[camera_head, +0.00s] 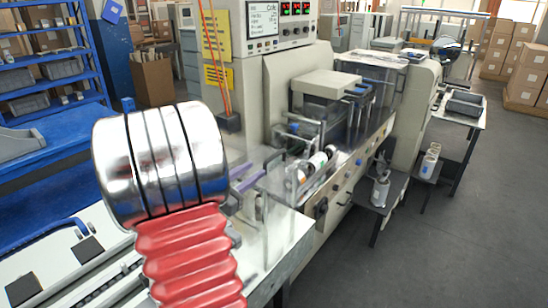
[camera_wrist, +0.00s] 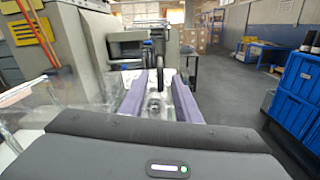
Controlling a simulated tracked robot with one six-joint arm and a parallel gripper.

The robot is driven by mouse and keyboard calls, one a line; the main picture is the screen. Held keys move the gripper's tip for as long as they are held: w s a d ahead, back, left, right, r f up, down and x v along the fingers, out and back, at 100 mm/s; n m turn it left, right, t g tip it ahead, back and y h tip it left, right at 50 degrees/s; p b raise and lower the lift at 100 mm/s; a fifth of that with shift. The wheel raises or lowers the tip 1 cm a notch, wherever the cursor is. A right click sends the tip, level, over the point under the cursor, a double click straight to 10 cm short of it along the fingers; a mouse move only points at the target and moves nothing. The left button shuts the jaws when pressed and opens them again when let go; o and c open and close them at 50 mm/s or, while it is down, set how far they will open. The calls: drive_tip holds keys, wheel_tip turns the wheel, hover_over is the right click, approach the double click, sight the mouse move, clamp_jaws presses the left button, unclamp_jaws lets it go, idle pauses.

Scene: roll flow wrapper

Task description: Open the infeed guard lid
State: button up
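The infeed guard lid seems to be the clear panel (camera_head: 262,208) at the near end of the wrapper, beside my gripper in the head view. Its edges are faint, and I cannot tell whether it is shut. A clear pane (camera_wrist: 62,108) also shows at the left of the wrist view, perhaps the same guard. My gripper (camera_wrist: 160,74) has two purple fingers standing apart, with a see-through gap over a pale metal surface. A dark upright part (camera_wrist: 160,62) shows beyond the fingertips; I cannot tell whether it is a handle. In the head view my wrist hides much of the gripper.
The wrapper (camera_head: 310,70) runs away to the right, with a control panel (camera_head: 279,20) on top. Bottles (camera_head: 318,160) lie on its bed. A blue shelf (camera_head: 50,65) stands at the left. Blue crates (camera_wrist: 300,95) stand at the right of the wrist view. The grey floor is open at right.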

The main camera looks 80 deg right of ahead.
sight(282, 151)
drive_tip(key=x, duration=1.1)
drive_tip(key=shift+d, duration=0.2)
clamp_jaws()
